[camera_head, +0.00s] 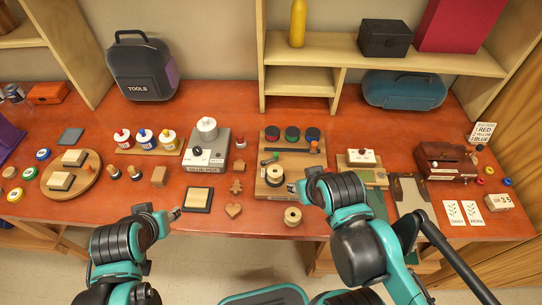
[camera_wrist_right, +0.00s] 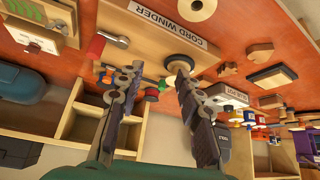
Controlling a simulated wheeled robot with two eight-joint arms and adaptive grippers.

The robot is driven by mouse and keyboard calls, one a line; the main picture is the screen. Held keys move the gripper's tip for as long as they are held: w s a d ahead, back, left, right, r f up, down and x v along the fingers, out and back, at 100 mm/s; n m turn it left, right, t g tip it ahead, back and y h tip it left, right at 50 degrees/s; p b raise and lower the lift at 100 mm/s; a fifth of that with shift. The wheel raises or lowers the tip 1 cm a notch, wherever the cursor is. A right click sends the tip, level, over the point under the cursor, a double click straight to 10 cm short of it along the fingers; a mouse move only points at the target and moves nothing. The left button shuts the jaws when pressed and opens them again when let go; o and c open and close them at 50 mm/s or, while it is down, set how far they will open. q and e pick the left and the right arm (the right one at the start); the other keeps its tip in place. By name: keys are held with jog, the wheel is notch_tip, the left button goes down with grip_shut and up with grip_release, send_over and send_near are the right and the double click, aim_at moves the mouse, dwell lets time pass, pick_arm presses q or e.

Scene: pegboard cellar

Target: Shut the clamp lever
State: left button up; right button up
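The cord winder board (camera_head: 268,188) lies on the red bench and also shows in the right wrist view (camera_wrist_right: 147,38). My right gripper (camera_head: 294,187) is over the board's right side. In the wrist view its fingers (camera_wrist_right: 155,75) are apart and empty, with the lever outside them to the left. My left gripper (camera_head: 176,213) is over the bench's front edge, its fingers too small to read.
A wooden spool (camera_head: 293,216) stands in front of the board. A boxed device (camera_head: 363,157) stands to the right, and a stamp pad (camera_head: 198,199) lies to the left.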

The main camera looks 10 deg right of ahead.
jog(key=w+r+n+g+p, duration=0.2)
jog(key=w+r+p, duration=0.2)
jog(key=w+r, duration=0.1)
jog(key=n+g+p, duration=0.5)
jog(key=p, duration=0.2)
send_near(276, 153)
jog(key=shift+s+f, duration=0.2)
jog(key=shift+w+f, duration=0.15)
jog(key=shift+f, duration=0.4)
notch_tip(276, 153, down, 7)
jog(key=shift+f+b, duration=0.2)
jog(key=shift+b, duration=0.7)
grip_shut()
